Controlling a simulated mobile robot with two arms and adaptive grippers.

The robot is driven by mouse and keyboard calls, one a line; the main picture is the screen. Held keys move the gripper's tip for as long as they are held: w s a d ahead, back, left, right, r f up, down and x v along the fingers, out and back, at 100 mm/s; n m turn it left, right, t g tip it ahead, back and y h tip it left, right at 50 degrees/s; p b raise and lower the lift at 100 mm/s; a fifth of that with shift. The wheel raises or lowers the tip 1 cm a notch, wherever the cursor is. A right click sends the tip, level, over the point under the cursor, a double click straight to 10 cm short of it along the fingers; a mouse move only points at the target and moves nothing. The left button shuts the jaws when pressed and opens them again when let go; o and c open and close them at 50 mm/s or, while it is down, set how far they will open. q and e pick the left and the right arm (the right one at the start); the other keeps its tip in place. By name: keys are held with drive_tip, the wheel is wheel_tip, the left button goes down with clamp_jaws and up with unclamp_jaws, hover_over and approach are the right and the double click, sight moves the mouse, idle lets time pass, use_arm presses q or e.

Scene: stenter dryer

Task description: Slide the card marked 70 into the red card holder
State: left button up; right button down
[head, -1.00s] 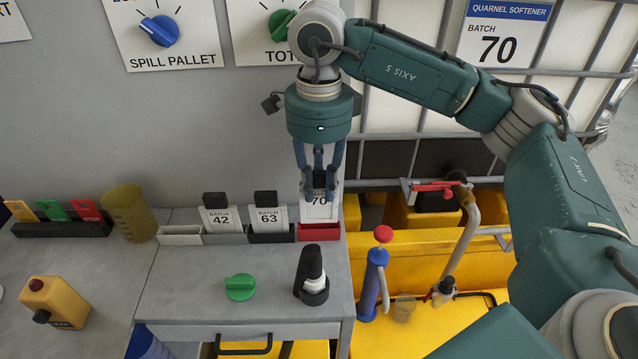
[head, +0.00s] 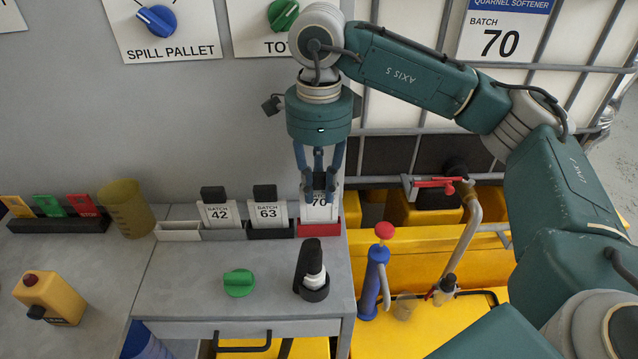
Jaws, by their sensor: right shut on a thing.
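The card marked 70 (head: 318,213) is white with a black grip at its top. It stands upright at the red card holder (head: 319,229), at the right end of the holder row. My right gripper (head: 319,193) points down and is shut on the black top of the card. The card's lower edge is at the red holder; I cannot tell how deep it sits. Card 42 (head: 219,215) and card 63 (head: 268,213) stand to the left. My left gripper is not in view.
A white holder (head: 178,231) at the row's left end is empty. A green knob (head: 239,283) and a black-and-white bottle-like item (head: 313,276) are on the grey top. A blue pump with a red knob (head: 384,231) stands right of it.

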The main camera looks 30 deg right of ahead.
drive_tip(key=shift+f+b, duration=1.15)
drive_tip(key=shift+f, duration=0.3)
drive_tip(key=c, duration=1.5)
unclamp_jaws()
drive_tip(key=shift+o, duration=0.2)
drive_tip(key=shift+r, duration=0.2)
wheel_tip(320, 180, up, 12)
drive_tip(key=shift+f, duration=0.15)
drive_tip(key=shift+f, duration=0.1)
